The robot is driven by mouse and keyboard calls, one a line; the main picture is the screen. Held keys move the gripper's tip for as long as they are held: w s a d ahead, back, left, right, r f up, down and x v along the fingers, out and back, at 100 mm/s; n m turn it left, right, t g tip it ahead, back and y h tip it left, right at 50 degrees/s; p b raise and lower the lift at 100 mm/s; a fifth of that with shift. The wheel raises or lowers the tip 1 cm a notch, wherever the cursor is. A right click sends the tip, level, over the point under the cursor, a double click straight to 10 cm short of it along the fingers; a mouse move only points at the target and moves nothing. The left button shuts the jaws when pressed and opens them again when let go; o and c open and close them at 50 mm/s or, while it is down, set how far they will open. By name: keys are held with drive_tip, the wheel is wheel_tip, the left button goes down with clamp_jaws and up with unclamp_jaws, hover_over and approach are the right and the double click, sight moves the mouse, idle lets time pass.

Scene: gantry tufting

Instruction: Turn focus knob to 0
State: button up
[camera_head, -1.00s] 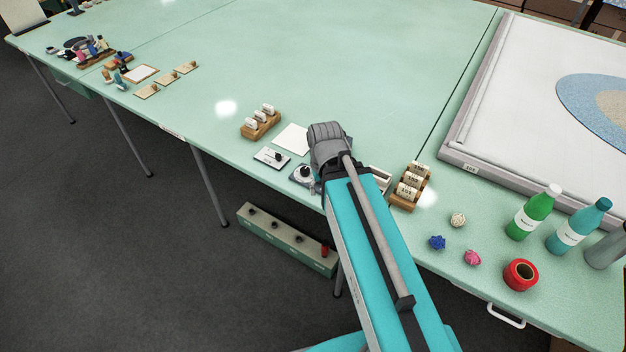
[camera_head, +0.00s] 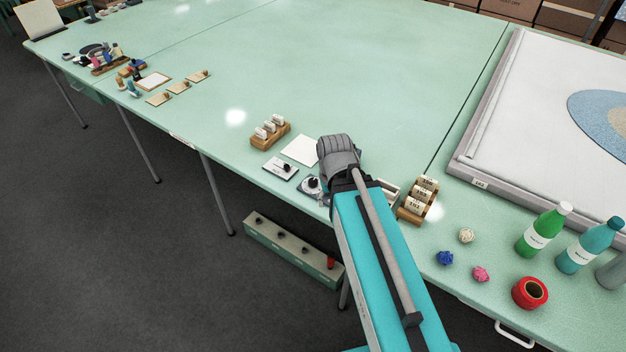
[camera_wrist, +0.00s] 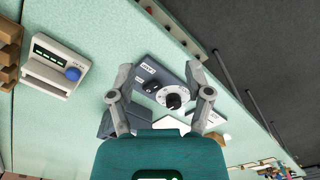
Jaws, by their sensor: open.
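In the wrist view, a grey-blue control box carries a round white dial with a black knob (camera_wrist: 174,98) and a smaller black knob (camera_wrist: 150,86) beside a white label. The lettering and the dial's setting are too small to read, so I cannot tell for sure which is the focus knob. My gripper (camera_wrist: 160,82) is open, with a finger on either side of the box; nothing is held. In the head view, the white dial with its black knob (camera_head: 311,184) shows just left of my arm, which hides most of the box and the gripper.
A white device with a blue knob (camera_wrist: 72,74) stands to the left in the wrist view. Bottles and a red roll (camera_head: 530,292) are at right.

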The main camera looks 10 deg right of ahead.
drive_tip(key=shift+o, duration=0.7)
wheel_tip(320, 180, up, 6)
drive_tip(key=m+p, duration=0.6)
drive_tip(key=m, duration=0.5)
hover_over(313, 180)
drive_tip(key=shift+f, duration=0.15)
wheel_tip(313, 180, down, 13)
drive_tip(key=b, duration=1.3)
drive_tip(key=shift+f+b, duration=0.2)
drive_tip(key=shift+b, duration=0.15)
drive_tip(key=shift+c, duration=0.3)
clamp_jaws()
